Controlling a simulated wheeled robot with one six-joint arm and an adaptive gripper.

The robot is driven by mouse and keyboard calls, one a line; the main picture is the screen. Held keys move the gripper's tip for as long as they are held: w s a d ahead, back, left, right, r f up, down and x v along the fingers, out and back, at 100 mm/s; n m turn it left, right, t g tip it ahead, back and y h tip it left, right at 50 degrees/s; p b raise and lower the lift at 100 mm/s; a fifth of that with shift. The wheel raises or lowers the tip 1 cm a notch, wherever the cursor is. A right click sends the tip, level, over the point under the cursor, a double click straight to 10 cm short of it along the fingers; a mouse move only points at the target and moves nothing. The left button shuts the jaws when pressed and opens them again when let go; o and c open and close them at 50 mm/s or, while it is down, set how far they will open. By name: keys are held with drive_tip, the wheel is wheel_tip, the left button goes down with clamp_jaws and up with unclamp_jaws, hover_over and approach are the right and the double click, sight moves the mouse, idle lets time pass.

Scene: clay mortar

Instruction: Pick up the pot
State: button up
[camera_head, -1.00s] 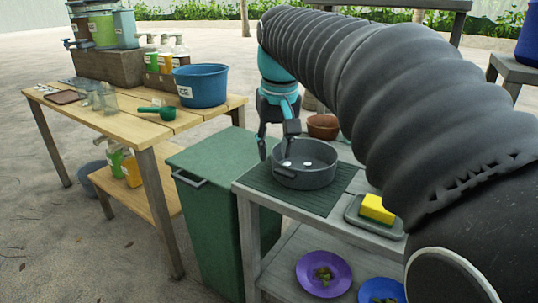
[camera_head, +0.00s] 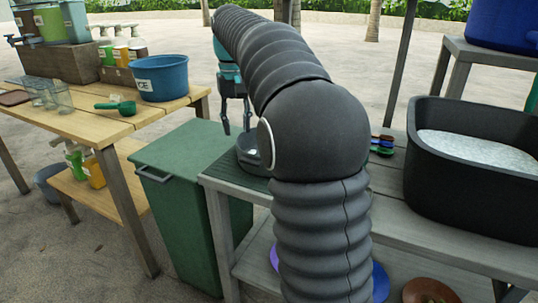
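The dark grey pot (camera_head: 247,160) stands on the dark green ribbed mat (camera_head: 224,172) on the grey table. My arm hides most of the pot, and only its left part shows. My gripper (camera_head: 236,126), teal with dark fingers, points down at the pot's far left rim. Its two fingers are spread apart, with the left one lying left of the pot. I cannot tell whether either finger touches the rim.
A green bin (camera_head: 180,165) stands left of the table. A wooden table (camera_head: 150,115) with a blue tub (camera_head: 162,80) is further left. A black basin (camera_head: 470,185) with pale contents stands at right, near coloured spoons (camera_head: 382,146).

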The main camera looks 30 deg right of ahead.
sight(240, 149)
drive_tip(key=shift+w+d+f+b, duration=0.1)
drive_tip(key=shift+f+b, duration=0.2)
drive_tip(key=shift+f, duration=1.7)
drive_tip(key=shift+w+d+f+b, duration=0.1)
drive_tip(key=shift+f+b, duration=0.15)
drive_tip(key=shift+f, duration=1.7)
clamp_jaws()
